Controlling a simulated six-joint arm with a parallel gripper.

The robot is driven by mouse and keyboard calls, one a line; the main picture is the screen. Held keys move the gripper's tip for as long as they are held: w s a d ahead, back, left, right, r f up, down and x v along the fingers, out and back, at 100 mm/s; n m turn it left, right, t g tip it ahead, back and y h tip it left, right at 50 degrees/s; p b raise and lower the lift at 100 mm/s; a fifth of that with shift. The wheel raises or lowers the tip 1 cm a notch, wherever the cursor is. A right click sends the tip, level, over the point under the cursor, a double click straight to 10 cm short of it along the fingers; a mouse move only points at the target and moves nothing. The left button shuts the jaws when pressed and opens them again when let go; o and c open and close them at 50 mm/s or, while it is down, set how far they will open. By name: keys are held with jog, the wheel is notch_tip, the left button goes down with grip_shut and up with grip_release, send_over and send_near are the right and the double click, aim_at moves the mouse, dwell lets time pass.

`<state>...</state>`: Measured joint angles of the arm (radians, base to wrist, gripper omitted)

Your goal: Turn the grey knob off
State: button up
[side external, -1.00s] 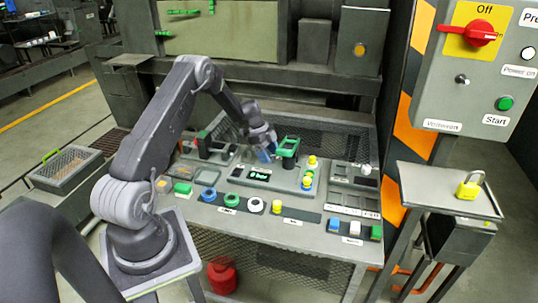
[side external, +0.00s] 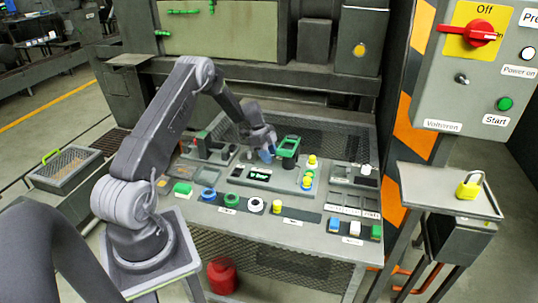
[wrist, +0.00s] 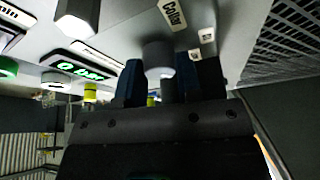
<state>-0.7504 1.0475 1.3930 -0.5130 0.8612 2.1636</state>
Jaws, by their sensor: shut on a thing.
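The grey knob (wrist: 159,56) is a short round cylinder in the wrist view, on the panel beside a label reading "Collar" (wrist: 173,14). My gripper (wrist: 170,82) has its two dark blue fingers on either side of the knob and is shut on it. In the side view my gripper (side external: 267,156) points down at the back of the control panel (side external: 235,192), left of a green-topped part. The knob is hidden there behind the fingers. Its pointer or setting cannot be made out.
A lit green display (side external: 259,174) sits just in front of my gripper. A green-topped fixture (side external: 288,146) stands close on the right. Yellow knobs (side external: 308,180) and several coloured buttons line the front. A mesh guard (side external: 345,142) lies behind.

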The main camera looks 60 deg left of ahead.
jog(key=n, duration=0.3)
jog(key=n+t+y, duration=0.1)
jog(key=n, duration=0.1)
jog(key=shift+s+d+n+t, duration=0.1)
jog(key=shift+n+t, duration=0.2)
jog(key=shift+n, duration=0.1)
jog(key=n+y, duration=0.1)
jog(key=n, duration=0.2)
jog(key=n+y, duration=0.1)
jog(key=n, duration=0.1)
jog(key=shift+n+t+y, duration=0.3)
jog(key=shift+n+t, duration=0.1)
jog(key=o, duration=0.9)
jog(key=shift+r, duration=0.1)
jog(key=v, duration=1.3)
jog(key=shift+s+d+r, duration=0.1)
jog(key=shift+d+r, duration=0.05)
jog(key=shift+r, duration=0.15)
